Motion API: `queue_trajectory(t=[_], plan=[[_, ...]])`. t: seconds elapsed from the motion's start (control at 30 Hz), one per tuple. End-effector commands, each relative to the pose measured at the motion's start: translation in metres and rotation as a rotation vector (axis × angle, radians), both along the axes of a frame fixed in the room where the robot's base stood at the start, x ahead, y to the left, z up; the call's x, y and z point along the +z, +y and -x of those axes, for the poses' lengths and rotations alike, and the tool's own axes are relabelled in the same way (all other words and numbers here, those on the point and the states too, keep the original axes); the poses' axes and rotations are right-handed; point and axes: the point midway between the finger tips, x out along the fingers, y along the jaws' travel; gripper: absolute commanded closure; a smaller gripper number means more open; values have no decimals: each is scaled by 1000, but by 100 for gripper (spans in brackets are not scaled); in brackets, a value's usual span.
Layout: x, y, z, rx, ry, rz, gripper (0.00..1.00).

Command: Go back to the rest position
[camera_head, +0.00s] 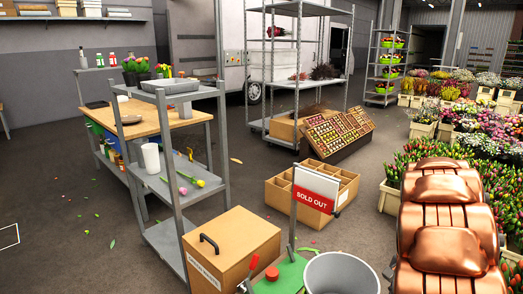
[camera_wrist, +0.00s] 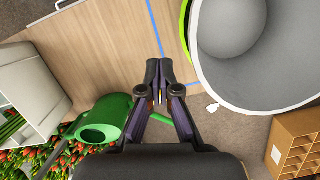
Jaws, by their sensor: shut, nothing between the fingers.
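My gripper (camera_wrist: 158,75) shows in the wrist view with its two dark fingers together and nothing between them. A wooden surface (camera_wrist: 110,40) with a blue line lies beyond the fingertips, and the gap to it cannot be judged. A green watering can (camera_wrist: 98,122) is at the lower left of the fingers. A large pale bucket (camera_wrist: 220,75) is at the upper right. The fingers look apart from both. My gripper does not show in the head view. Tulip bunches (camera_head: 445,160) stand at the right of the head view.
A grey shelf cart (camera_head: 170,185) holds a white cup and loose tulips. A divided wooden crate (camera_head: 350,185) stands behind. Grey floor (camera_head: 50,180) is mostly free at left.

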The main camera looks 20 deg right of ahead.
Motion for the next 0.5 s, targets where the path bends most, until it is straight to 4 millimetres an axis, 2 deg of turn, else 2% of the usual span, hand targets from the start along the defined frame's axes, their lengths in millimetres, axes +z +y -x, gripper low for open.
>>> queue_trajectory(t=[0.23, 0.5], plan=[[39, 71, 2, 191, 1, 13, 100], [73, 152, 26, 433, -1, 11, 100]])
